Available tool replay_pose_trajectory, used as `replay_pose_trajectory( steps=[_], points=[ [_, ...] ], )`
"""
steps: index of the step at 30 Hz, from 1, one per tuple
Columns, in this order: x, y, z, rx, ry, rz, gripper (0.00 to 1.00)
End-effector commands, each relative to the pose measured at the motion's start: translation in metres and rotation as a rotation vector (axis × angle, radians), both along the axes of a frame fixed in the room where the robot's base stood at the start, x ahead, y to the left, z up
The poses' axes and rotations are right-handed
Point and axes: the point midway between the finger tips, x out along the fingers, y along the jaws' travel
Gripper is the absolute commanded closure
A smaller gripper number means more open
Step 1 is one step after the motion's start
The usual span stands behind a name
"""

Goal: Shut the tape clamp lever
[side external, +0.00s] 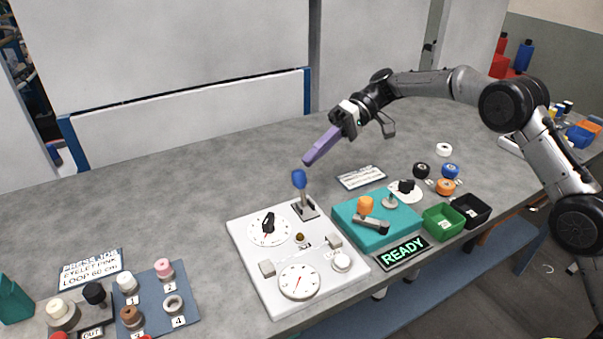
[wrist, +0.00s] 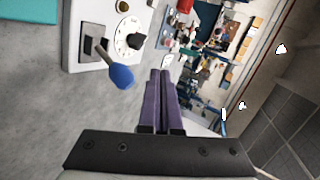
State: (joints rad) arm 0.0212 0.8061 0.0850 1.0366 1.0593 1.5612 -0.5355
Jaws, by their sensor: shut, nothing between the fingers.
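A lever with a blue knob (side external: 299,179) stands nearly upright on a dark plate at the back corner of the white panel (side external: 258,287). In the wrist view the blue knob (wrist: 121,77) sits left of my fingers. A second handle, with an orange knob (side external: 365,205) and a dark arm, is on the teal box (side external: 347,234). I cannot tell from labels which one is the tape clamp lever. My gripper (side external: 307,162), with long purple fingers, is shut and empty. Its tips (wrist: 160,73) are just above and behind the blue knob, seemingly apart from it.
The white panel also carries a black-knobbed dial (side external: 268,224), a gauge (side external: 299,281) and small blocks. Green (side external: 443,222) and black (side external: 472,210) bins and a READY sign (side external: 402,253) stand right. A blue spool mat (side external: 150,315) lies front left. The table behind is clear.

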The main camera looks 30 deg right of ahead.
Motion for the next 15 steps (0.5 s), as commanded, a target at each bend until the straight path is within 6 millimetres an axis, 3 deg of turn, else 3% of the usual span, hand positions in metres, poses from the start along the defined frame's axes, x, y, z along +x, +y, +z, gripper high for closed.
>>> replay_pose_trajectory(
  steps=[3,6,15],
  points=[
    [0.018,-0.029,0.000,0.120,0.203,-0.191,1.00],
    [0.040,-0.053,-0.021,0.233,0.370,-0.315,1.00],
    [0.068,-0.082,-0.081,0.380,0.540,-0.418,1.00]
  ],
)
